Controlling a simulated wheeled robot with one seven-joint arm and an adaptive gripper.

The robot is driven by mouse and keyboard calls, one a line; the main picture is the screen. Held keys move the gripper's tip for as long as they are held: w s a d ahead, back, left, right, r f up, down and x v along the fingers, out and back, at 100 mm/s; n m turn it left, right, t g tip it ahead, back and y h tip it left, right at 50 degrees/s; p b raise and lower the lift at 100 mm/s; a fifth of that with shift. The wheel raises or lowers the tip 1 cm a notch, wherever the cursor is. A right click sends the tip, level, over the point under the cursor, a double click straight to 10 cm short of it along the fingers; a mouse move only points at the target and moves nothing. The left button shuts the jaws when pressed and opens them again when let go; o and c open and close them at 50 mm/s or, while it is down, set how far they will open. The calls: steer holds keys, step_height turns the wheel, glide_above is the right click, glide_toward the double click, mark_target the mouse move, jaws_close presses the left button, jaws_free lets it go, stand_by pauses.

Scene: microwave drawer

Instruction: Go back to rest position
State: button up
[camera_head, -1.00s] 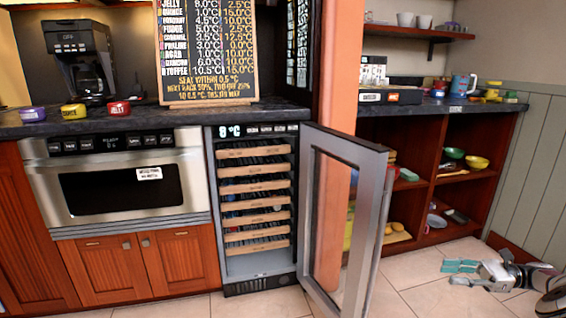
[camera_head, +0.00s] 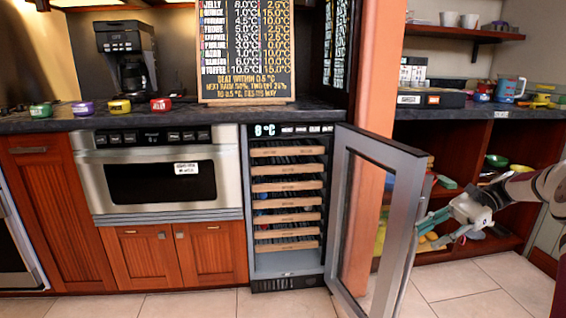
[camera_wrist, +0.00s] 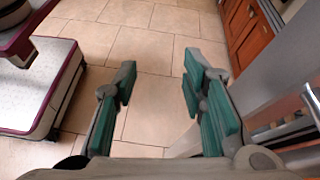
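My gripper (camera_head: 428,226) is at the right in the head view, beside the handle side of the open glass door (camera_head: 398,163). In the wrist view my gripper (camera_wrist: 160,72) has its two teal-padded fingers apart, with only floor tiles showing between them. It holds nothing. The steel microwave drawer (camera_head: 110,221) appears shut in the counter front at the left. The wine cooler (camera_head: 263,285) stands open, with several wooden-fronted racks and a display reading 8 °C.
The open door juts out over the tiled floor (camera_head: 470,280); its grey edge also shows in the wrist view (camera_wrist: 270,75). Several coloured tins, including a red one (camera_head: 161,104), and a coffee maker (camera_head: 127,55) stand on the counter. Open shelves (camera_head: 455,140) are behind my arm.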

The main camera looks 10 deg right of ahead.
steer(key=s+a+r+n+g+h, duration=0.2)
steer(key=s+a+r+n+h, duration=0.15)
steer(key=a+r, duration=0.45)
steer(key=s+a+r+n+g+h, duration=0.1)
steer(key=s+a+r+n+h, duration=0.25)
steer(key=a, duration=0.75)
steer(key=s+a+r+n+h, duration=0.1)
steer(key=s+a+n+h, duration=0.1)
steer(key=s+a, duration=0.35)
steer(key=s+a+r+n+h, duration=0.1)
steer(key=s+a+r+h, duration=0.1)
steer(key=s, duration=0.6)
steer(key=s+f+n+t+h, duration=0.1)
steer(key=s+f+n+t, duration=0.15)
steer(key=s, duration=0.55)
steer(key=s+f+n+t+h, duration=0.1)
steer(key=s+f+n, duration=0.3)
steer(key=s, duration=0.4)
step_height(320, 180, up, 37)
steer(key=t+p, duration=0.4)
steer(key=p, duration=3.1)
steer(key=shift+w, duration=0.25)
